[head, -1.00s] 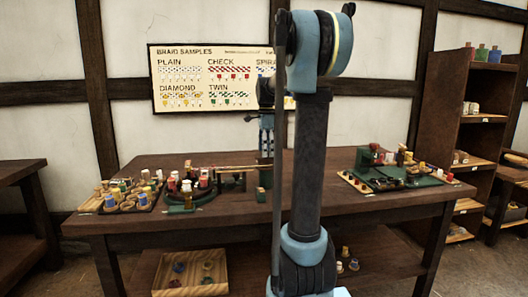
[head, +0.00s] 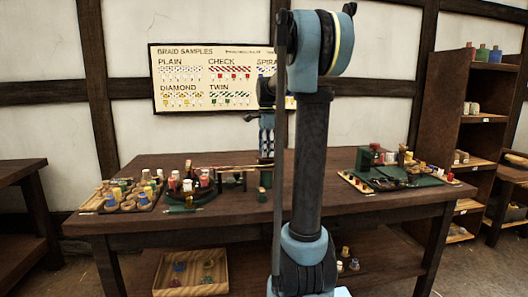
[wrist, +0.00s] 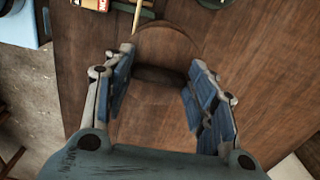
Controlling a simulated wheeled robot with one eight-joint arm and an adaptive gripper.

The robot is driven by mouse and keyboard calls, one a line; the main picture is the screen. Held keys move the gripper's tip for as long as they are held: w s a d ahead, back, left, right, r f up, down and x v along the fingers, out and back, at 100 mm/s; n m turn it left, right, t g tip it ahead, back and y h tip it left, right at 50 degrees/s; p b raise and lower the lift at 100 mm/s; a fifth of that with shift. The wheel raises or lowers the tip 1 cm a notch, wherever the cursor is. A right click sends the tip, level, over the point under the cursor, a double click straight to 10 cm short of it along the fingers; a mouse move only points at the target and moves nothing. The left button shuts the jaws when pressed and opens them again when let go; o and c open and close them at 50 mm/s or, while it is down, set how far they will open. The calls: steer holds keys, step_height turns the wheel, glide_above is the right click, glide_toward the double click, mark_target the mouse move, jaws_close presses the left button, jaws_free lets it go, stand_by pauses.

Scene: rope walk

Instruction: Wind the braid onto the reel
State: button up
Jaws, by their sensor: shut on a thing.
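In the wrist view, my gripper (wrist: 160,68) has its two blue-padded fingers on either side of a round wooden reel (wrist: 168,38) and is shut on it. The reel's dark middle shows between the fingers. A thin pale braid (wrist: 134,22) runs from the top of that view to the reel's upper left edge. In the head view, my gripper (head: 266,140) is partly hidden behind my arm, above the bench. The pale braid (head: 225,167) stretches level from the round green braiding stand (head: 205,197) toward the gripper. The reel is hard to make out there.
The wooden bench (head: 130,235) carries a tray of coloured bobbins (head: 125,195) at left and a green machine (head: 385,170) at right. A wooden tray (head: 190,289) sits on the lower shelf. A sample board (head: 205,78) hangs behind; a shelf unit (head: 455,130) stands at right.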

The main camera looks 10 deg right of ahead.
steer(key=shift+w+d, duration=0.1)
steer(key=shift+d, duration=0.1)
steer(key=n, duration=0.6)
steer(key=shift+w+r, duration=0.1)
steer(key=n, duration=0.5)
steer(key=shift+n, duration=0.4)
steer(key=shift+c, duration=0.2)
stand_by(0.5)
steer(key=o, duration=1.1)
step_height(320, 180, up, 12)
steer(key=shift+f, duration=0.15)
